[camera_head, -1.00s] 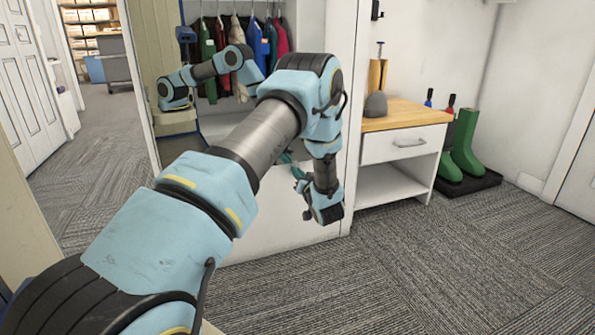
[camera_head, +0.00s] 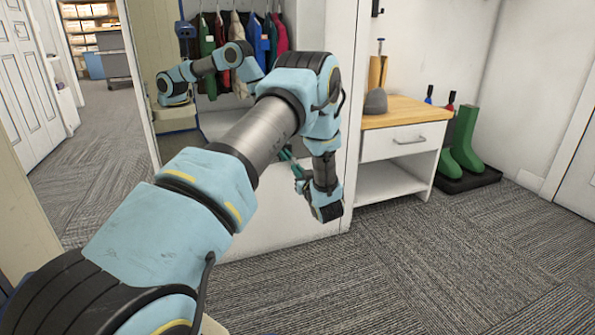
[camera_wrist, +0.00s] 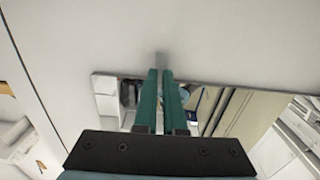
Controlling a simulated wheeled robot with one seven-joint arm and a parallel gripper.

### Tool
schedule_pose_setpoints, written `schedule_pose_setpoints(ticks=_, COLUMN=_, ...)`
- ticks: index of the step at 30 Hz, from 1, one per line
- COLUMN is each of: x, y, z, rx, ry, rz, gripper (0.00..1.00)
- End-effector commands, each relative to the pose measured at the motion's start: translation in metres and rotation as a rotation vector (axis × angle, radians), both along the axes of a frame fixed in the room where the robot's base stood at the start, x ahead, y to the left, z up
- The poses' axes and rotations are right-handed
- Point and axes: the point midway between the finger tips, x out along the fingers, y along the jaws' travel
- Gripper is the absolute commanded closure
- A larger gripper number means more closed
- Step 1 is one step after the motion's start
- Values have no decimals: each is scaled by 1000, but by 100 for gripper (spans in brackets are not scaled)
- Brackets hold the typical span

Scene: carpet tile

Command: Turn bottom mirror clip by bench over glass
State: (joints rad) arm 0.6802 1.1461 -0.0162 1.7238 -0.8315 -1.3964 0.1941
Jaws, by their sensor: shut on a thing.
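The mirror (camera_head: 265,40) hangs on the white panel and reflects coats and my arm. Its lower edge crosses the wrist view, where the mirror (camera_wrist: 232,105) lies below the bare white surface. The small grey clip (camera_wrist: 161,58) sits at this edge, at the tips of my teal fingers. Its visible end points up the picture, away from the glass, onto the white surface. My gripper (camera_wrist: 160,73) is shut on the clip, and the fingers hide its lower part.
A bench cabinet (camera_head: 405,144) with a wooden top and drawer stands right of the mirror panel. A grey item (camera_head: 376,102) stands on it. Green boots (camera_head: 464,140) stand on a dark tray farther right. The carpet in front is clear.

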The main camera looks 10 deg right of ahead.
Motion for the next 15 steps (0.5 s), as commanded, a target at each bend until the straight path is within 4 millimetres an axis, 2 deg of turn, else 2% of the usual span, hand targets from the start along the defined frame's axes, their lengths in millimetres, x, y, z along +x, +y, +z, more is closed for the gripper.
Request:
schedule_pose_setpoints(ticks=4, x=-1, y=-1, z=0, rx=-1, ry=1, rz=-1, gripper=100)
schedule_pose_setpoints(ticks=5, x=-1, y=-1, z=0, rx=-1, ry=1, rz=-1, gripper=89)
schedule_pose_setpoints(ticks=12, x=0, y=0, z=0, rx=0, ry=1, rz=0, gripper=62)
schedule_pose_setpoints(ticks=15, x=0, y=0, z=0, rx=0, ry=0, rz=0, gripper=62)
